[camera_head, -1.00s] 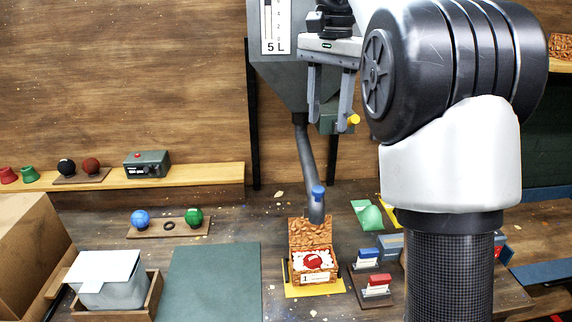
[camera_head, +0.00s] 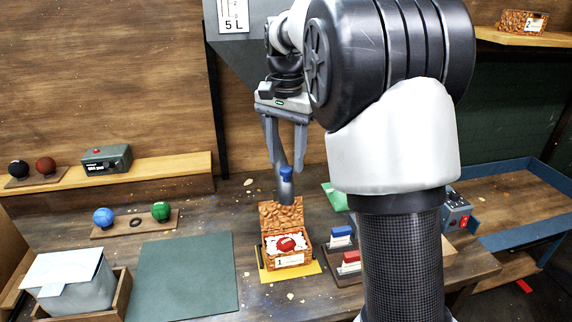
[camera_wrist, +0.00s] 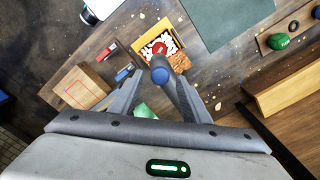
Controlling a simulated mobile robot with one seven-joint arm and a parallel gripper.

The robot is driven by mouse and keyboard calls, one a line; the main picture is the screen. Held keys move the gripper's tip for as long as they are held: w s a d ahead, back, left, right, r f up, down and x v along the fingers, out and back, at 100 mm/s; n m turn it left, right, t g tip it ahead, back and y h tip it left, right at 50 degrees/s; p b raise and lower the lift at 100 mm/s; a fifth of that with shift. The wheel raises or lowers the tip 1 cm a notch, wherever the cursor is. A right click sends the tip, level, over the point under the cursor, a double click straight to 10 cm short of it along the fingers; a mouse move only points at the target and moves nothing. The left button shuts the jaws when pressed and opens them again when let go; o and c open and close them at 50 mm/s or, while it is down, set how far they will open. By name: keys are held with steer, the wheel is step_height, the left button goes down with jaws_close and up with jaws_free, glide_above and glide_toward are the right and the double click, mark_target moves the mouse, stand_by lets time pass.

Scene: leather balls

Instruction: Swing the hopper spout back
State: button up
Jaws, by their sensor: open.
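The grey hopper (camera_head: 240,52) with its "5 L" scale hangs at the top of the head view. Its dark spout ends in a blue knob (camera_head: 286,173), and the spout mouth (camera_head: 286,190) hangs above an open box marked 1 (camera_head: 286,261). That box holds a red ball (camera_head: 286,243) on white packing. My gripper (camera_head: 285,168) is open and points down, its fingers at the height of the blue knob. In the wrist view the blue knob (camera_wrist: 160,75) shows between the open fingers; I cannot tell whether they touch it. My gripper hides the upper spout.
Red and blue stamp-like blocks (camera_head: 347,258) stand right of the box. A green mat (camera_head: 186,275) and a lidded grey bin (camera_head: 70,280) lie left. Blue (camera_head: 103,217) and green (camera_head: 161,211) balls sit on a holder behind. The arm covers the right middle.

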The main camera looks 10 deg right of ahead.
steer(key=shift+f, duration=0.9)
steer(key=shift+c, duration=0.4)
jaws_close()
steer(key=shift+a, duration=0.15)
